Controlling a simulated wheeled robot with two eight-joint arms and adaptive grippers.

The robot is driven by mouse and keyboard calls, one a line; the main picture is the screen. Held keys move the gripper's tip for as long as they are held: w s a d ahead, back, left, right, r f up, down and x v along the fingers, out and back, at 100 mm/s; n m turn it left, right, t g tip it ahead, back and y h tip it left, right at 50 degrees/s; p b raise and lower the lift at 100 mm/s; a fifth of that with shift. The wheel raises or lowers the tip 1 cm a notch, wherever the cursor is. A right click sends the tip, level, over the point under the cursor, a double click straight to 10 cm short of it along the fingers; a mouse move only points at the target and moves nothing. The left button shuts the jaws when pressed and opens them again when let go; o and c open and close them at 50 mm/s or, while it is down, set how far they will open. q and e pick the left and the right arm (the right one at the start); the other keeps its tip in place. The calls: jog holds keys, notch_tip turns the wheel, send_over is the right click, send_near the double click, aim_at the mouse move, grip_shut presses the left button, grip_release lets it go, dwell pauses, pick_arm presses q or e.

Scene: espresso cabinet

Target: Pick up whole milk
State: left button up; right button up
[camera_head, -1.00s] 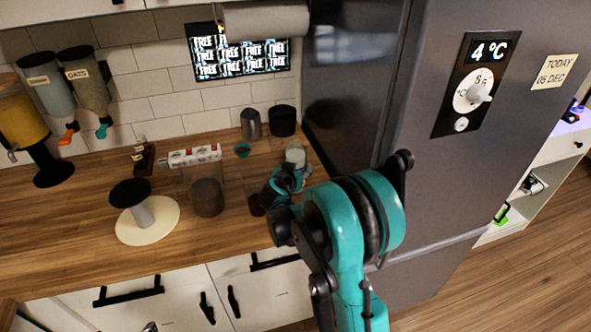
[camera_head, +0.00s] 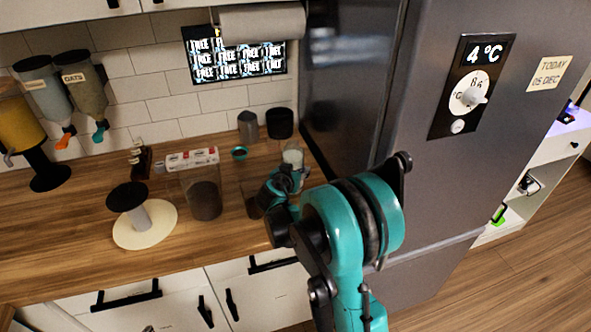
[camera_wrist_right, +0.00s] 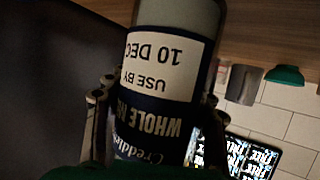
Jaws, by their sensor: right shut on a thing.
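The whole milk is a bottle with a dark blue label and a white use-by label reading 10 DEC; it fills the middle of the right wrist view (camera_wrist_right: 165,65), where it appears upside down. My right gripper (camera_wrist_right: 150,115) is shut around it, with a finger on each side. In the head view the pale top of the bottle (camera_head: 292,156) shows above my right gripper (camera_head: 283,180), at the counter's right end beside the fridge. My arm hides much of the bottle there, and I cannot tell whether it touches the counter. My left gripper is not in view.
The grey fridge (camera_head: 440,150) stands close on the right. Left of the gripper are a clear container with dark contents (camera_head: 205,198) and a round stand (camera_head: 130,238). Grey (camera_head: 248,126) and black (camera_head: 280,122) canisters stand behind. The counter's front left is clear.

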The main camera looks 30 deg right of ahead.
aim_at(296, 145)
jog(key=shift+r+p, duration=1.8)
jog(key=shift+r, duration=2.85)
